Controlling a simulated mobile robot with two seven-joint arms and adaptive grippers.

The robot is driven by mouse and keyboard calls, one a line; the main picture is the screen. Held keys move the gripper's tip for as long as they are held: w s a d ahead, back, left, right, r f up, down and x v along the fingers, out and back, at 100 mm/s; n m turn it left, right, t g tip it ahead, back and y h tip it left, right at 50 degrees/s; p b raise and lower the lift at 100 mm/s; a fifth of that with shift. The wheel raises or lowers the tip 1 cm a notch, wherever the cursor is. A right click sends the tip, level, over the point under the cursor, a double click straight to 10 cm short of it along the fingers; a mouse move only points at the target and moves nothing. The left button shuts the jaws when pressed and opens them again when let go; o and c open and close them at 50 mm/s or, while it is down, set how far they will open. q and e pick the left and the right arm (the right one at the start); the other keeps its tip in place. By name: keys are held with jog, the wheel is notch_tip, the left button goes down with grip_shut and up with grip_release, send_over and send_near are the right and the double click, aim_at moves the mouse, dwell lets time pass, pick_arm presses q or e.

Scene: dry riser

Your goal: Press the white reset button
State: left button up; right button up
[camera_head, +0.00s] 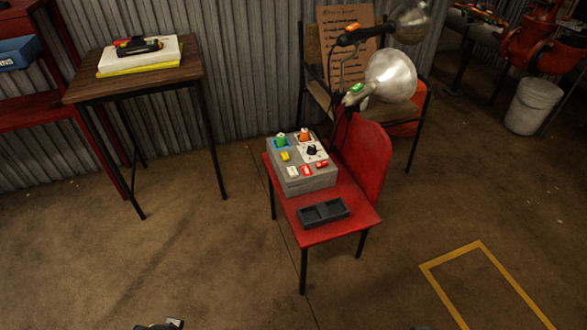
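A grey control box (306,182) sits on the red chair (340,232). On its lower front part is a small white button (292,172), with red ones (307,171) to its right. Above these are a yellow switch (285,156) and a black knob (311,150). Green (281,141) and orange (304,135) knobs are at the back. Only a dark tip of what looks like my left gripper (160,325) shows at the bottom edge, far from the box; its fingers cannot be made out.
A black two-compartment tray (323,212) lies on the chair seat in front of the box. A clamp lamp (388,78) hangs over the chair's back. A wooden table (140,76) stands to the left. The floor in front of the chair is clear, with a yellow marking (452,255) at right.

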pick_arm(q)
jog(key=shift+s+f, duration=0.15)
jog(key=shift+s, duration=0.2)
jog(key=shift+c, duration=0.2)
